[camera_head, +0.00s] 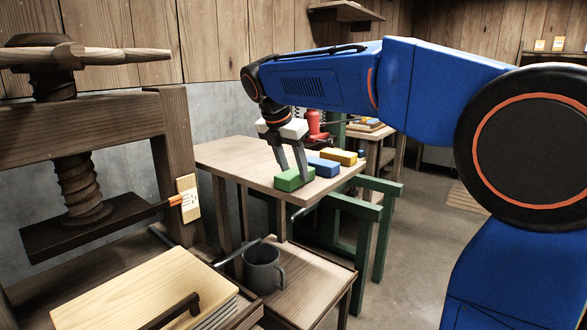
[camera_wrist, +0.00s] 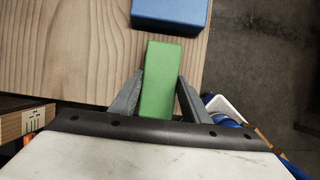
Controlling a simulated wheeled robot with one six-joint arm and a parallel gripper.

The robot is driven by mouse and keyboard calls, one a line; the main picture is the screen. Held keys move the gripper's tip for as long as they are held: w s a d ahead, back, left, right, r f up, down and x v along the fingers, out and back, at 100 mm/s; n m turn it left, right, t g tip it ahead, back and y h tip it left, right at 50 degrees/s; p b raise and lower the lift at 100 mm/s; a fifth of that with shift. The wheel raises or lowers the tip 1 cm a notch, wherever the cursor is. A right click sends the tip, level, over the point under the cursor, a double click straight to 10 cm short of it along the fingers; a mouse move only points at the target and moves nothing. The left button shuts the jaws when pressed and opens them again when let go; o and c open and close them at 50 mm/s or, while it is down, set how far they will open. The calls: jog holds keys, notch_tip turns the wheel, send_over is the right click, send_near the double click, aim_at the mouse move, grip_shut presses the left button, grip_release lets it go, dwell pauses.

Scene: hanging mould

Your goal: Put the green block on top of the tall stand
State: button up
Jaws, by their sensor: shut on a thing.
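The green block (camera_head: 294,180) is at the front edge of the wooden table, at or just above its top; I cannot tell if it touches. My gripper (camera_head: 293,170) points down with its grey fingers on both sides of the block. In the wrist view the green block (camera_wrist: 160,78) lies between the two fingers of my gripper (camera_wrist: 161,90), and its far end sticks out past them. I cannot make out which thing in view is the tall stand.
A blue block (camera_head: 323,167) and a yellow block (camera_head: 340,156) lie beside the green one on the table (camera_head: 225,155). A red object (camera_head: 314,124) stands behind. Green framework (camera_head: 376,225) is right of the table. A grey mug (camera_head: 262,268) and wooden press (camera_head: 80,190) are nearer.

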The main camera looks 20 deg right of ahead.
jog(key=o, duration=1.1)
jog(key=shift+f, duration=0.1)
jog(key=v, duration=1.2)
jog(key=shift+r, duration=0.2)
jog(key=shift+d, duration=0.1)
jog(key=s+d+f+m+y, duration=0.1)
jog(key=s+d+f+m, duration=0.2)
jog(key=s+f+m, duration=0.5)
jog(key=s+d+f+m+t+y, duration=0.1)
jog(key=s+d+f+m, duration=0.3)
jog(key=s+f+m, duration=0.4)
jog(key=s+d+f+m+t+y, duration=0.1)
jog(key=s+d+f+m, duration=0.3)
jog(key=s+f+m, duration=0.5)
jog(key=s+f, duration=0.5)
jog(key=f, duration=0.2)
jog(key=shift+y, duration=0.4)
